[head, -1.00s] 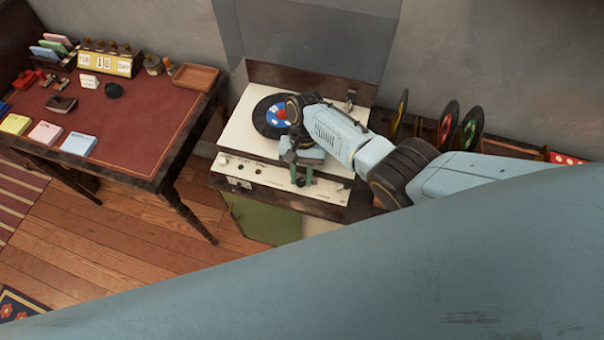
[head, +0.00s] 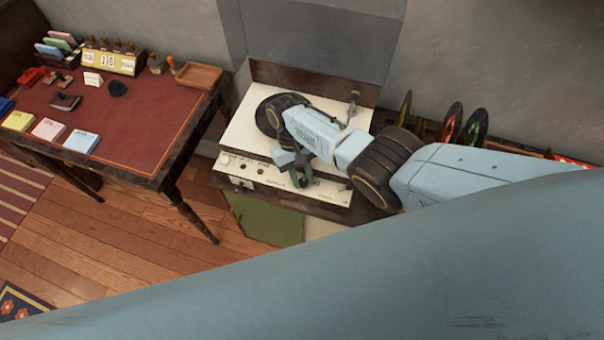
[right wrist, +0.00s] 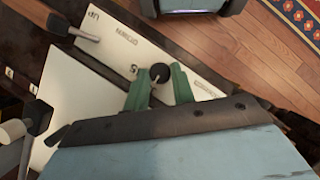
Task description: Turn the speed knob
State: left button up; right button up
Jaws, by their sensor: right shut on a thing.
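The record player (head: 238,137) has a cream top and a cream front control strip with small knobs and printed labels. My right gripper (head: 295,178) reaches down over the strip, its green fingers at the panel. In the right wrist view, a small round black knob (right wrist: 160,71) sits between the fingertips, and the gripper (right wrist: 160,82) is shut on it. The labels beside it are partly covered and too small to read surely. The record on the platter is mostly hidden by my wrist. My left gripper is not in view.
A red-topped desk (head: 150,120) with stamps, pads and a calendar stands to the left. Several records (head: 450,125) stand upright to the right of the player. Wooden floor (head: 110,235) lies open in front.

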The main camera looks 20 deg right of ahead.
dwell(0.4)
jog(key=o, duration=1)
jog(key=shift+r, duration=0.15)
jog(key=p+v, duration=0.1)
jog(key=v, duration=1.2)
jog(key=shift+p, duration=0.3)
jog(key=shift+a, duration=0.1)
